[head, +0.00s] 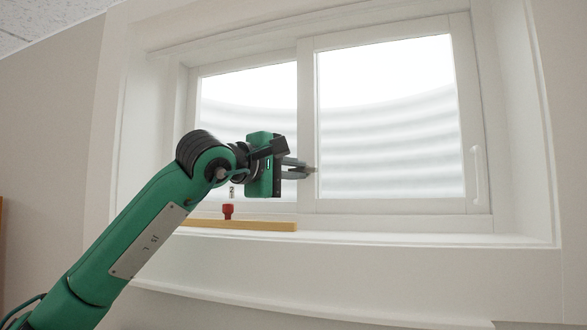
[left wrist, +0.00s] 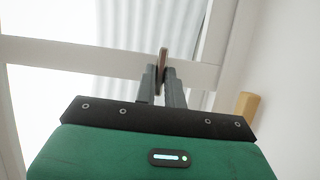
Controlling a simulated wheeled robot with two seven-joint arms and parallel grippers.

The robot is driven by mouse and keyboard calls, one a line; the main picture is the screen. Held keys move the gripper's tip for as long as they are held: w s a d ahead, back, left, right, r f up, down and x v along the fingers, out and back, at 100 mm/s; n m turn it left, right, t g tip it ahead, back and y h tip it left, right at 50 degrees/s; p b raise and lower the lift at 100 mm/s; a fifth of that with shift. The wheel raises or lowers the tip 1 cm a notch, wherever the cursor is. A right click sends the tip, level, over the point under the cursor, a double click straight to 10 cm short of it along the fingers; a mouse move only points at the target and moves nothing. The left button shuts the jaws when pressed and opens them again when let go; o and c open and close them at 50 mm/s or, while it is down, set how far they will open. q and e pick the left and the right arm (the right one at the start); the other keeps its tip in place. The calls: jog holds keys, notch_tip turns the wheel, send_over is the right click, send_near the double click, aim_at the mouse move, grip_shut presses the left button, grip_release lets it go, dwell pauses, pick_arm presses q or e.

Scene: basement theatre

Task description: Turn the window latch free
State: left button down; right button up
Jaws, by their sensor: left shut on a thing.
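The window latch is a small brownish, narrow piece at the middle upright of the white window; it shows in the left wrist view (left wrist: 163,58). In the head view only a bit of it (head: 313,170) shows at the fingertips. My left gripper (head: 303,168) reaches it from the left, at about the lower part of the window. Its fingers (left wrist: 164,83) are closed on the latch from both sides. The part of the latch between the fingers is hidden. My right gripper is in neither view.
A yellow wooden bar (head: 262,226) lies on the sill below my left gripper. A small red object (head: 228,211) stands by the bar, partly near my arm. A white handle (head: 476,176) is on the right window frame. The sill's right part is clear.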

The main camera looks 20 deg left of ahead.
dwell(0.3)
pick_arm(q)
jog(key=c, duration=1.5)
grip_release()
jog(key=shift+s+a+f+b, duration=0.1)
jog(key=shift+s+b, duration=0.2)
jog(key=shift+b, duration=0.05)
jog(key=b+v, duration=0.6)
jog(key=v, duration=0.7)
jog(key=shift+s, duration=0.1)
